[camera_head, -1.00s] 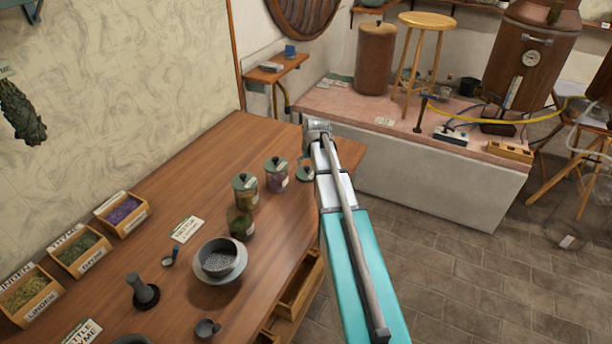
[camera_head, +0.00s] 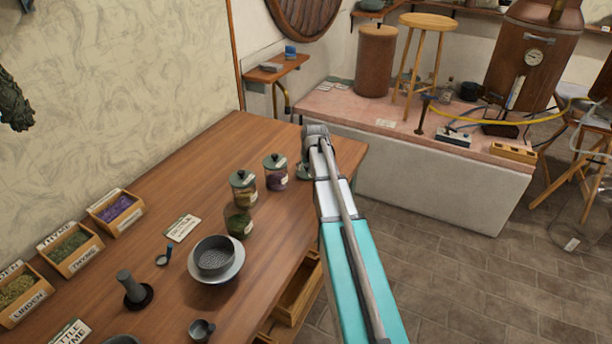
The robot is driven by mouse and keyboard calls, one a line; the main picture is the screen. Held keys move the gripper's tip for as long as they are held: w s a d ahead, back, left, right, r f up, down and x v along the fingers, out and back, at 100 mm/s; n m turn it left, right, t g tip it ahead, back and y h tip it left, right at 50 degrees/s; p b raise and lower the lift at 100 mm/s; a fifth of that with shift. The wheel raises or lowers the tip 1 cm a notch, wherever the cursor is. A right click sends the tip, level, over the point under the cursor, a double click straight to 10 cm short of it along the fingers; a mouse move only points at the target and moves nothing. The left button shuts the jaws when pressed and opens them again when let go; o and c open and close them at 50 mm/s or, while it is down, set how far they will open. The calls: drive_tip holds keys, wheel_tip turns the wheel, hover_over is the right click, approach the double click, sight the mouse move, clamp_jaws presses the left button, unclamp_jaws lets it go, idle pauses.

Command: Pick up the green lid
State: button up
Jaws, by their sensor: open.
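Two glass jars with green lids stand on the wooden table: one lid (camera_head: 243,176) tops a jar with yellowish contents, the other lid (camera_head: 275,159) tops a jar with purple contents. An open jar (camera_head: 238,221) with dark green contents stands in front of them, with no lid on it. A small greenish thing (camera_head: 303,172) shows beside my arm, right of the purple jar. My arm partly hides it, and I cannot tell whether it is a loose lid. My arm reaches up the middle to its grey end over the table's right edge; the gripper's fingers are hidden.
On the wooden table (camera_head: 215,160) are a grey bowl (camera_head: 215,256) on a plate, a pestle (camera_head: 133,287), a small cup (camera_head: 201,330), labels and herb boxes (camera_head: 117,211).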

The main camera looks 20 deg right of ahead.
idle(0.4)
clamp_jaws()
drive_tip(key=shift+r, duration=0.25)
wheel_tip(320, 180, up, 2)
drive_tip(key=p, duration=0.2)
drive_tip(key=shift+r+p, duration=0.1)
drive_tip(key=shift+p, duration=0.2)
drive_tip(key=s+d+r+p, duration=0.1)
drive_tip(key=s+r+p, duration=0.9)
drive_tip(key=s, duration=0.4)
drive_tip(key=shift+d+r, duration=0.2)
drive_tip(key=shift+d, duration=0.15)
idle(0.5)
